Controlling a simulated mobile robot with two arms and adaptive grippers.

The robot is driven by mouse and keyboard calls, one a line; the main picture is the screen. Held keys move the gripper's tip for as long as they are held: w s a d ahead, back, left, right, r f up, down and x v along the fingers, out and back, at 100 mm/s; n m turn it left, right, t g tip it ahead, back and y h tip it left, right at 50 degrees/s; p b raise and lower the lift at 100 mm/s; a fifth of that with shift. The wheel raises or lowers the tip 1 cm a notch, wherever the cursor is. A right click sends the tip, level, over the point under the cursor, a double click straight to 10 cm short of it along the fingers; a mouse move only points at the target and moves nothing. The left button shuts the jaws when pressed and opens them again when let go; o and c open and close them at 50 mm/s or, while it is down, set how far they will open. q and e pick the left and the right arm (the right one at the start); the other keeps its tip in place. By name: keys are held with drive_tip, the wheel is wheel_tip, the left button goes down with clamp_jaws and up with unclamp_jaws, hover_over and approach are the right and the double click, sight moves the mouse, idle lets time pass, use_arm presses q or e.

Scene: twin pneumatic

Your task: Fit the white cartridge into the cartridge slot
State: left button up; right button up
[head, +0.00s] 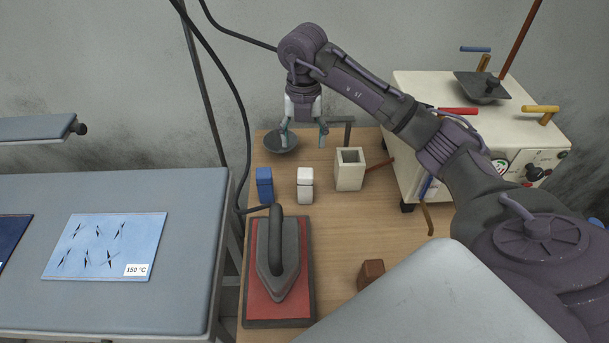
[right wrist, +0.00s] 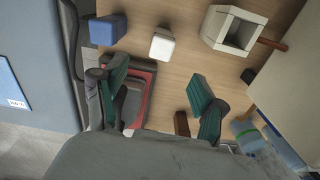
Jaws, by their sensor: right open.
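The white cartridge (head: 305,188) stands upright on the wooden table, between a blue cartridge (head: 264,186) and a cream box with a square open top, which appears to be the cartridge slot (head: 349,182). My right gripper (head: 304,134) is open and empty, fingers pointing down, above and behind the white cartridge in the head view. In the right wrist view, the white cartridge (right wrist: 161,45) lies beyond the open fingers (right wrist: 160,90), apart from them. The slot (right wrist: 214,27) is to its right and its opening looks empty. My left gripper is not in view.
An iron (head: 277,262) on a red pad (head: 258,308) stands in front of the cartridges. A dark bowl (head: 276,148) is behind them. A brown block (head: 371,273) sits at front right. A cream machine (head: 425,95) borders the table on the right. Clear wood lies between pad and slot.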

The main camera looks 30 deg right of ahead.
sight(305, 172)
drive_tip(key=f, duration=0.2)
drive_tip(key=f+p, duration=0.1)
drive_tip(key=f, duration=0.4)
drive_tip(key=shift+s+a, duration=0.2)
drive_tip(key=shift+s, duration=0.15)
drive_tip(key=shift+f, duration=0.25)
drive_tip(key=f, duration=0.1)
drive_tip(key=p, duration=0.1)
drive_tip(key=f+p, duration=0.1)
drive_tip(key=shift+d+f, duration=0.25)
drive_tip(key=shift+f, duration=0.1)
wheel_tip(305, 172, down, 2)
drive_tip(key=shift+w+f, duration=0.1)
drive_tip(key=shift+f, duration=0.15)
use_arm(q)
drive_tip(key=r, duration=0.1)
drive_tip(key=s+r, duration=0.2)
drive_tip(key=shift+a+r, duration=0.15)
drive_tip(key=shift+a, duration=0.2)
use_arm(e)
drive_tip(key=shift+c, duration=0.9)
drive_tip(key=c, duration=1.2)
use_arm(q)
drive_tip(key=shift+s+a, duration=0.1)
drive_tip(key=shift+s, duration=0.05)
use_arm(e)
drive_tip(key=shift+o, duration=0.2)
